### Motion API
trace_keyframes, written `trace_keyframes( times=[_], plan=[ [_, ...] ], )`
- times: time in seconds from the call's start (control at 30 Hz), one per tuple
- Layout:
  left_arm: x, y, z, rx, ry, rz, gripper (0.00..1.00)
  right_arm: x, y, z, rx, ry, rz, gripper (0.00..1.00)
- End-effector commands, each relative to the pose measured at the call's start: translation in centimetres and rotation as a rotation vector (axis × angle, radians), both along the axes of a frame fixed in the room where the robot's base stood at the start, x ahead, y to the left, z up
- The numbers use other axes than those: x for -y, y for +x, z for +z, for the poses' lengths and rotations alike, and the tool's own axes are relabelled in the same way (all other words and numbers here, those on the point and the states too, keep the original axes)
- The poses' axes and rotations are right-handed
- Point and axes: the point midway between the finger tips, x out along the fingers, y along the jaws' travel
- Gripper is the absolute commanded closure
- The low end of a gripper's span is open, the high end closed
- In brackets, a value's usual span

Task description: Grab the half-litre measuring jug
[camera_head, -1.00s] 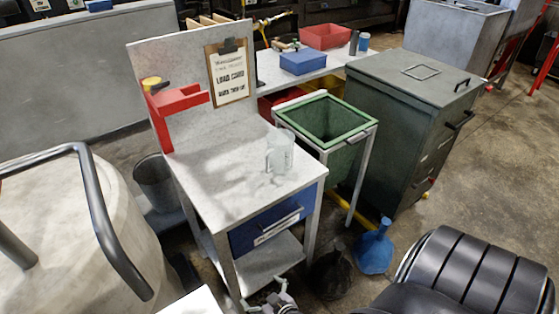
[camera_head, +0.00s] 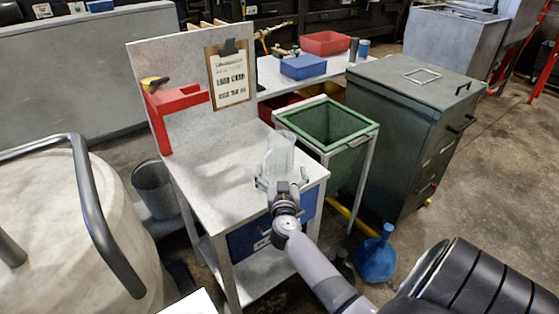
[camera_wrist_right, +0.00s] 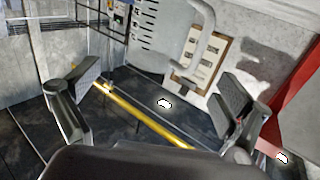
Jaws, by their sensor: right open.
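The clear half-litre measuring jug (camera_head: 281,154) stands upright on the grey workbench (camera_head: 215,188), near its front right corner. My right gripper (camera_head: 281,180) is open at the near side of the jug, its fingers spread to either side of the jug's lower part. In the wrist view the right gripper (camera_wrist_right: 161,88) shows two separated finger pads. A pale curved handle shape (camera_wrist_right: 205,45), seemingly the jug's, shows beyond them. The clear body is hard to make out there, so contact cannot be told. My left gripper is not in view.
A red bracket (camera_head: 175,101) and a clipboard (camera_head: 229,75) are on the bench's back panel. A green open bin (camera_head: 328,125) stands right of the bench. A blue funnel-topped container (camera_head: 375,258) is on the floor. The bench's left half is clear.

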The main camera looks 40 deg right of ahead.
Motion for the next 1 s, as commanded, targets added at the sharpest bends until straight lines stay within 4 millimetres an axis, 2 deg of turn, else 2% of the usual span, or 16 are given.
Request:
trace_keyframes(
  times=[0.13, 0.43, 0.7, 1.0],
  plan=[
    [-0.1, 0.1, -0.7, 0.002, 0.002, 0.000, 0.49, 1.9, 2.2, -0.1, 0.002, -0.001, -0.001, 0.04],
    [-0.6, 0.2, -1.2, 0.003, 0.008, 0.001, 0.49, 3.5, 3.9, 0.0, 0.002, -0.001, 0.000, 0.04],
    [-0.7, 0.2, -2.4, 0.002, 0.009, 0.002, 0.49, 6.3, 6.5, 0.0, 0.001, 0.000, 0.000, 0.04],
    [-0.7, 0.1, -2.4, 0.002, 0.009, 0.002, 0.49, 6.6, 7.0, 0.1, 0.000, 0.000, 0.001, 0.04]
  ],
)
